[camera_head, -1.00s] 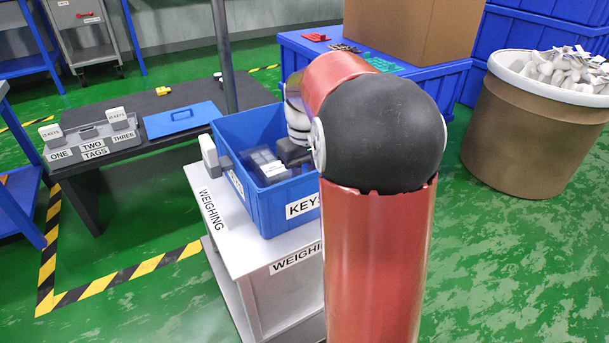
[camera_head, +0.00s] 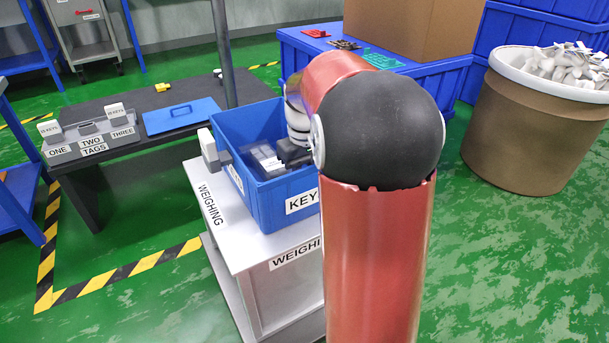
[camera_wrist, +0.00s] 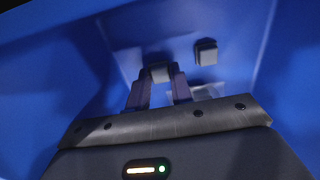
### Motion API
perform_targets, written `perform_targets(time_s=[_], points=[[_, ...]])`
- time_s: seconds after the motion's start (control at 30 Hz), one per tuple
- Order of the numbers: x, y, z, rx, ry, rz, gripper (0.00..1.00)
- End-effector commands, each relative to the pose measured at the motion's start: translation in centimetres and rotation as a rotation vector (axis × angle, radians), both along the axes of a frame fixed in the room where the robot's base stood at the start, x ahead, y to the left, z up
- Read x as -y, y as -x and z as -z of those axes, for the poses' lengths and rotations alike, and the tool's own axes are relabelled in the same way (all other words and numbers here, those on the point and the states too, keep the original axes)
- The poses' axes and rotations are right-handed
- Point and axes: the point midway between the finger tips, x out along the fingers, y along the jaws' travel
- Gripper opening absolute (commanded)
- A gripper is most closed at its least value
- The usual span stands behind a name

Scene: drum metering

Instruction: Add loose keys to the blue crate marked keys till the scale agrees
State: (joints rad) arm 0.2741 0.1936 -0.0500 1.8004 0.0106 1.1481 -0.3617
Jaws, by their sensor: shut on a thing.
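The blue crate (camera_head: 285,213) marked KEYS stands on the white weighing stand (camera_head: 222,235). My gripper reaches down inside it, its fingertips hidden in the head view. In the wrist view my gripper (camera_wrist: 159,86) is shut on a small dark grey key (camera_wrist: 160,71), low inside the crate. Another grey key (camera_wrist: 206,52) lies apart from it, to the right. A pale piece, partly hidden, shows behind the right finger. A large drum (camera_head: 530,130) with a white rim holds a heap of white and grey keys (camera_head: 570,68). No scale reading is legible.
A dark table (camera_head: 150,160) at left holds a tag rack (camera_head: 95,140) marked ONE, TWO and THREE, with white tags at ONE and THREE, and a blue panel (camera_head: 183,115). A cardboard box (camera_head: 410,30) sits on a blue container behind my arm. A post rises behind the crate.

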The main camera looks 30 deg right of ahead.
Motion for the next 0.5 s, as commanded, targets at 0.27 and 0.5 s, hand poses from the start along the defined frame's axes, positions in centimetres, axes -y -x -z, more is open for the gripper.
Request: perform_targets(time_s=[0.27,0.5], points=[[0.0,0.0,0.3,0.0,0.0,0.0,0.01],[0.0,0.0,0.3,0.0,0.0,0.0,0.36]])
